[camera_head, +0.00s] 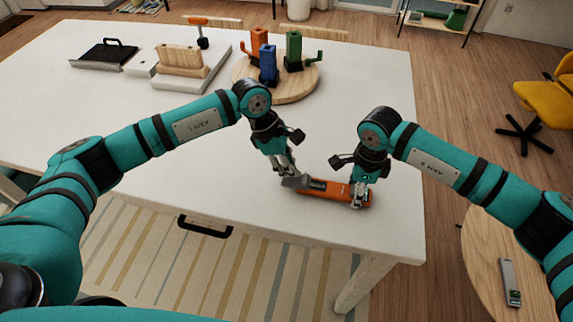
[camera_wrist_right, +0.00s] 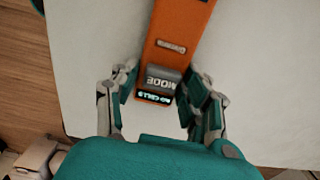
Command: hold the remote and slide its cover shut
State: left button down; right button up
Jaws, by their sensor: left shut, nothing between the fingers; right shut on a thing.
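The orange remote (camera_head: 335,190) lies near the front right edge of the white table. A dark recess shows on its top, and a grey piece (camera_head: 294,182), apparently the cover, is at its left end. My left gripper (camera_head: 287,177) is shut and empty at that grey piece; whether it touches is unclear. My right gripper (camera_head: 357,198) is shut on the remote's right end. In the right wrist view the fingers stand on both sides of the remote (camera_wrist_right: 178,65), around a grey MODE button (camera_wrist_right: 161,82) and a small lit display (camera_wrist_right: 154,98).
On the white table (camera_head: 110,165) stand a round wooden board (camera_head: 290,92) with coloured holders, a wooden block (camera_head: 180,57) on a tray and a black-handled plate (camera_head: 103,52). A round side table (camera_head: 480,270) is at right. The tabletop left of the remote is clear.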

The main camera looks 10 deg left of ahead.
pick_arm(q)
jog(key=d, duration=0.5)
jog(key=shift+d, duration=0.25)
jog(key=shift+a, duration=0.2)
